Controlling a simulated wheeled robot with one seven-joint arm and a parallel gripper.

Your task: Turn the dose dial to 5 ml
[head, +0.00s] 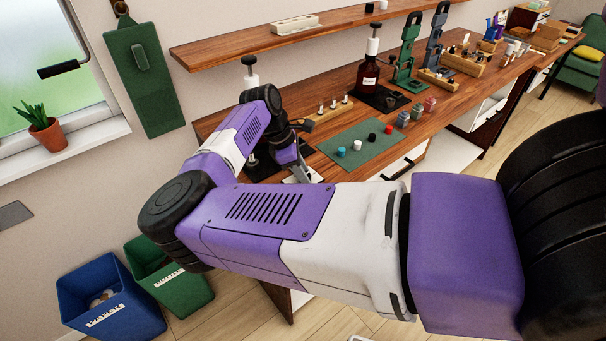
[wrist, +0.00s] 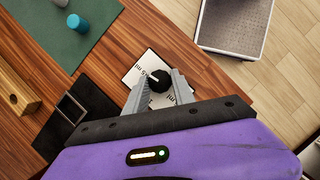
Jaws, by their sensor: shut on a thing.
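The dose dial (wrist: 158,80) is a round black knob with a pale pointer mark, set on a white card (wrist: 148,62) with printed ml markings. In the wrist view my gripper (wrist: 156,88) has its two grey fingers on either side of the knob, shut on it. The fingers and gripper body cover part of the card, so I cannot read the setting clearly. In the head view my gripper (head: 300,172) is at the left end of the workbench over the white card, and my arm hides the dial there.
A green mat (head: 370,140) with several coloured caps lies to the right on the workbench. A brown bottle (head: 368,74) stands behind it. In the wrist view a wooden block (wrist: 14,96) and a black square holder (wrist: 72,108) are at left; the bench edge is close at right.

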